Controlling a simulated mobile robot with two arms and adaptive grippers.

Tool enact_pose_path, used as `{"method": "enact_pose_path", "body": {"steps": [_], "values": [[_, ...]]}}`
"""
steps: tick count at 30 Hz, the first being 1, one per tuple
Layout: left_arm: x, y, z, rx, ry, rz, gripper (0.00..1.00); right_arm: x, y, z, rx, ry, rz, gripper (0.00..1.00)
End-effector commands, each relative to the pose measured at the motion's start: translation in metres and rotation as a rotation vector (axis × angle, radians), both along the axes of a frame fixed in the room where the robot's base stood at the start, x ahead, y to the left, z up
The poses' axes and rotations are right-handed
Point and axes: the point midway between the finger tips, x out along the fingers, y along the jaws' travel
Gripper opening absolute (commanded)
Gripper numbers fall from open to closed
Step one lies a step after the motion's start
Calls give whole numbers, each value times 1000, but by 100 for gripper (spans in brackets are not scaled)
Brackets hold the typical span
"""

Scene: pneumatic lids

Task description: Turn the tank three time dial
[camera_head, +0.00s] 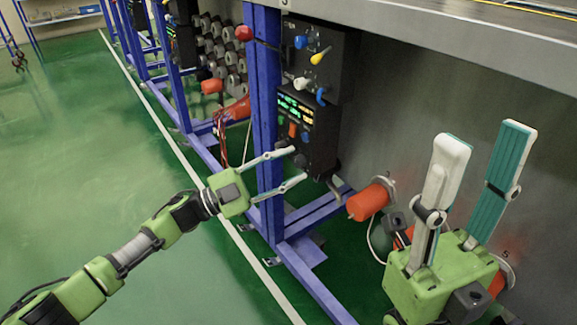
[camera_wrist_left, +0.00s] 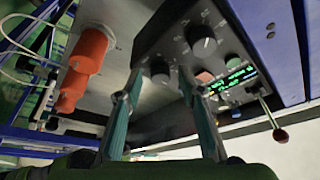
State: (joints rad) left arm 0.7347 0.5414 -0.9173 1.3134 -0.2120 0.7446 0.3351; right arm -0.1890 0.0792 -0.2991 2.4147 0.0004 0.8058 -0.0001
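A black control box (camera_head: 322,122) with lit green displays and small knobs hangs on the blue frame. Labels are too small to read, so I cannot tell which is the tank three dial. My left gripper (camera_head: 299,164) is open at the box's lower part; in the left wrist view its fingertips (camera_wrist_left: 161,80) stand either side of the smaller dial. Contact cannot be told. My right gripper (camera_head: 484,138) is open and empty, fingers pointing up.
An upper black box (camera_head: 325,65) carries blue, yellow and white levers. A blue post (camera_head: 264,100) stands close beside my left gripper. Orange cylinders (camera_head: 368,202) stick out from the grey wall near my right gripper. Green floor (camera_head: 90,130) is clear at the left.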

Motion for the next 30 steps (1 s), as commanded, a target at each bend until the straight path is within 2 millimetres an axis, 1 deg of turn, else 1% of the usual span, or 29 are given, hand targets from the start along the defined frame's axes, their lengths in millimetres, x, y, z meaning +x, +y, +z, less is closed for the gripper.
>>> {"method": "enact_pose_path", "body": {"steps": [5,12,15,18,22,30], "values": [[-7,22,-8,2,4,3,36,0,0,0,-2,-3,0,40],[-24,69,-22,3,3,3,36,-1,1,1,-5,-5,2,40],[-30,85,-27,3,3,1,36,-1,1,1,-5,-5,2,40],[-34,97,-30,1,2,2,36,-1,1,1,-5,-5,2,40],[-37,105,-32,1,1,1,36,-1,1,1,-5,-5,2,40],[-38,107,-33,1,0,0,36,-1,1,1,-5,-6,2,40]]}}
